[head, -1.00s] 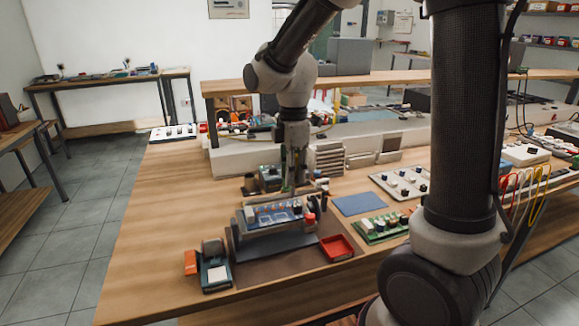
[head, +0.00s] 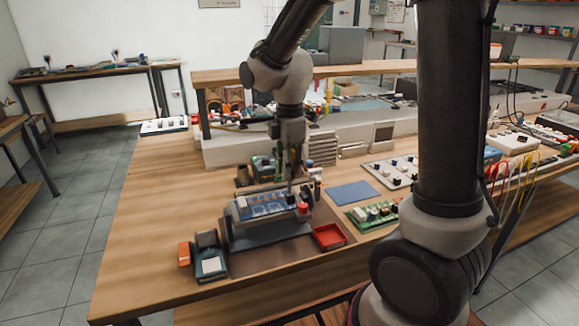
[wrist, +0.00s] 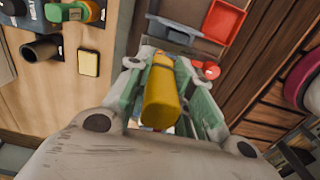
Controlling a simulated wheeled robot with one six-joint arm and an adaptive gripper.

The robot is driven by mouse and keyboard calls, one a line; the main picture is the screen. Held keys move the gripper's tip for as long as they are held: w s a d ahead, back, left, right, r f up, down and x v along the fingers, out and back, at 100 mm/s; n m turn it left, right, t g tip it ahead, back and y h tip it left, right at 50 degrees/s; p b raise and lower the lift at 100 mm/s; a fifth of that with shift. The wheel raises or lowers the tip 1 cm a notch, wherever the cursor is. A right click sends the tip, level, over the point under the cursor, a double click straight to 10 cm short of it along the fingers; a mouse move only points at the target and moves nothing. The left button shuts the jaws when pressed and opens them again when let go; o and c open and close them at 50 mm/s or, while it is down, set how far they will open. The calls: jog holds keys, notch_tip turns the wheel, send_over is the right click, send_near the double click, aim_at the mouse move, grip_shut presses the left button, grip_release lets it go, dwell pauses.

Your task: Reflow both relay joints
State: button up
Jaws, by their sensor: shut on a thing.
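My gripper (head: 291,183) is over the right part of a blue circuit board (head: 250,208), which sits in a dark holder on the bench. In the wrist view my gripper's green-sided fingers (wrist: 165,88) are shut around the yellow handle of a tool (wrist: 160,98), which looks like a soldering iron. The tool's tip is hidden, so I cannot tell whether it touches the board. The relay joints are too small to make out. A red round knob (head: 303,208) is at the board's right end, and shows in the wrist view (wrist: 210,70).
A red tray (head: 328,237) stands right of the holder, with a green board (head: 375,213) and blue mat (head: 352,193) beyond. A teal and orange device (head: 210,264) is at front left. A yellow pad (wrist: 88,62) lies beside a dark tube (wrist: 40,48). The bench's left side is clear.

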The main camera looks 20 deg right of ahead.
jog(key=shift+s+f, duration=0.1)
jog(key=shift+f, duration=0.4)
dwell(3.1)
jog(key=shift+r, duration=2.35)
jog(key=shift+f, duration=0.1)
